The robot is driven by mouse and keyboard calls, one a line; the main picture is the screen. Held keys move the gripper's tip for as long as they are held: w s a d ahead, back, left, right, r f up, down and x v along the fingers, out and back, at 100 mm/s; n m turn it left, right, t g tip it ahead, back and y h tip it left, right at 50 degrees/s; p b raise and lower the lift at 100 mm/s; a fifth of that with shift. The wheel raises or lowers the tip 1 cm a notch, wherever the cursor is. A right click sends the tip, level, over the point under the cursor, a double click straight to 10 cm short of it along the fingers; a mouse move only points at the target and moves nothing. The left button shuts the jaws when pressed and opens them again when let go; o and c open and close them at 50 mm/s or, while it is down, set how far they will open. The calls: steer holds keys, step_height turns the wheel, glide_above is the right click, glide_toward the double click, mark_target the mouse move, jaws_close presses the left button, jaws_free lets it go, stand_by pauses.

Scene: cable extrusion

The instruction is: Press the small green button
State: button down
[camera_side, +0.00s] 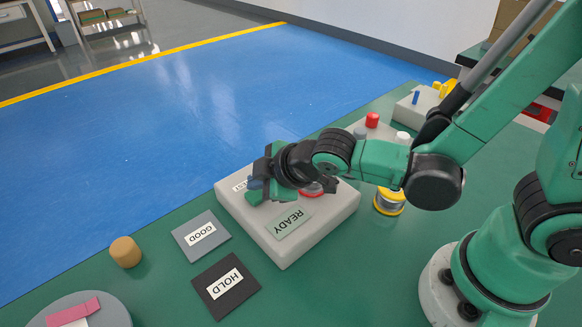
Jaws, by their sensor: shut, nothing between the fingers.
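A light grey control box (335,212) stands on the green table. Its top has a label (239,186), partly covered by my gripper, and a green READY plate (290,225). A red button (311,191) shows partly from under my arm. My gripper (256,184) is shut and empty over the box's left end, beside the partly covered label. I cannot pick out the small green button for certain. Green patches show at the gripper's fingers, and I cannot tell whether any is the button. Contact with the box is also unclear.
A grey GOOD card (187,246) and a black HOLD card (212,301) lie in front of the box. A wooden cylinder (125,252) and a round grey stand (105,313) are at the left. A yellow-rimmed spool (388,208) and another button box (355,128) lie right.

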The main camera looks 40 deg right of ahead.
mark_target(260, 195)
steer(key=shift+f, duration=0.15)
stand_by(0.5)
steer(key=shift+r, duration=0.45)
steer(key=shift+r, duration=2.5)
steer(key=s+d+m+g+h, duration=0.1)
steer(key=s+d+m, duration=0.2)
steer(key=d+m, duration=0.2)
steer(key=s+d+r+m+g+h, duration=0.1)
steer(key=s+d+m, duration=0.2)
steer(key=d+m, duration=0.3)
steer(key=shift+d+r, duration=0.3)
steer(key=shift+d, duration=0.45)
